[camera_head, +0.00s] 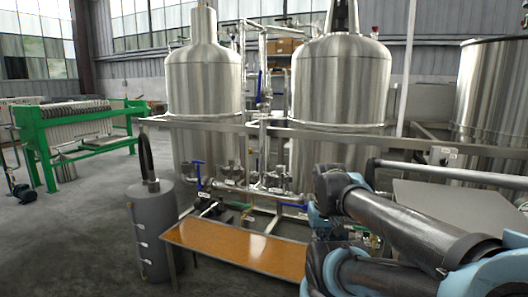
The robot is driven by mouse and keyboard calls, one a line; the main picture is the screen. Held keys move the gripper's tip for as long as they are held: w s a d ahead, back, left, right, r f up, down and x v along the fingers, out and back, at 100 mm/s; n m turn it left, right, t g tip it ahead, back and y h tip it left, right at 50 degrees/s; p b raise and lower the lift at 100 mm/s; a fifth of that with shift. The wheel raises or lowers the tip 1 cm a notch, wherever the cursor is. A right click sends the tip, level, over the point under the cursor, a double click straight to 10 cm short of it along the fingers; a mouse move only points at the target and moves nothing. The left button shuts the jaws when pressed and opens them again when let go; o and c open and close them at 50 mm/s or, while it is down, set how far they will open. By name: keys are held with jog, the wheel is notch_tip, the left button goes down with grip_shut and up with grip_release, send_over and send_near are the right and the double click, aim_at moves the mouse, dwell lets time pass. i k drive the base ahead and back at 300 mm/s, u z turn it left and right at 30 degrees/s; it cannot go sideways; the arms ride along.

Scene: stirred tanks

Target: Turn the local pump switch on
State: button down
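My arm (410,225) fills the lower right, with dark links and blue joints. I cannot make out my gripper or its fingers. The arm covers part of the pipework and the area below the rail.
Two steel tanks (205,85) (340,85) stand behind a metal rail, with pipes and blue-handled valves below. An orange-brown tabletop (235,245) and a grey cylinder (154,230) stand in front. A green-framed filter press (80,130) is at left. Floor at left is largely clear.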

aim_at(443, 163)
jog(key=z, duration=1.05)
jog(key=k, duration=0.6)
jog(key=z, duration=0.25)
jog(key=i, duration=0.5)
